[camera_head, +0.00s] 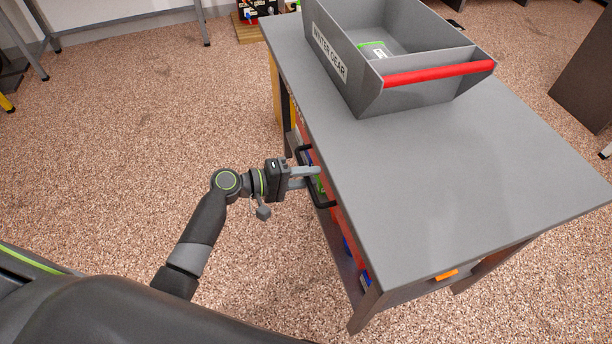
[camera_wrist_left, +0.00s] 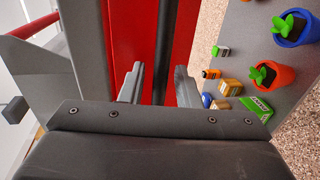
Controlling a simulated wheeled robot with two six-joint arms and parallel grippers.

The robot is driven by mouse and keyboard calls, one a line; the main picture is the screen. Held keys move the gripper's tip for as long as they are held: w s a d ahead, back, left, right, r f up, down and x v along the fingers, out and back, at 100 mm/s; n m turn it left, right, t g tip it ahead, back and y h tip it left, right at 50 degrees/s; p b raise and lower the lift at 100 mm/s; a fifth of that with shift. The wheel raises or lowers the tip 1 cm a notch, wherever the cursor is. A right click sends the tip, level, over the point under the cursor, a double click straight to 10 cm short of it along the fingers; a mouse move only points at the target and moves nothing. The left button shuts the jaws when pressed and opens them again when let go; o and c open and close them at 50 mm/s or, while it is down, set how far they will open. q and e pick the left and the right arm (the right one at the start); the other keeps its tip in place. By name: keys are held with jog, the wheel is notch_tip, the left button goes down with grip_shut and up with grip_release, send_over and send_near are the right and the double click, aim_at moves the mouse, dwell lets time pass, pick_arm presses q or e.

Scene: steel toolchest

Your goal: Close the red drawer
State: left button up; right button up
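The red drawer (camera_head: 346,229) is on the long left side of the grey workbench, its red front partly hidden under the tabletop. A black bar handle (camera_head: 325,203) sticks out from that side. My left gripper (camera_head: 316,176) is at the handle, its two grey fingers apart and pointing at the bench. In the left wrist view the fingers (camera_wrist_left: 158,85) are spread in front of the red front (camera_wrist_left: 130,35), with a dark bar (camera_wrist_left: 165,45) running between them. I cannot tell whether they touch it. How far the drawer stands out is hard to see. My right gripper is not in view.
A grey tote (camera_head: 400,98) labelled "WINTER GEAR", with a red handle, stands on the tabletop (camera_head: 460,190). Small potted plants (camera_wrist_left: 290,27) and colourful boxes sit on the lower shelf (camera_wrist_left: 245,60). Open carpet (camera_head: 120,130) lies left of the bench.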

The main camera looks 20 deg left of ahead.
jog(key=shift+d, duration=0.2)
pick_arm(q)
jog(key=shift+s+a, duration=0.15)
jog(key=shift+a, duration=0.05)
jog(key=v, duration=1.7)
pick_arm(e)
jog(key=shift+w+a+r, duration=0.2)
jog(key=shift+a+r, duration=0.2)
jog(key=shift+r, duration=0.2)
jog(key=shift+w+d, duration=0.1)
pick_arm(q)
jog(key=shift+f, duration=0.1)
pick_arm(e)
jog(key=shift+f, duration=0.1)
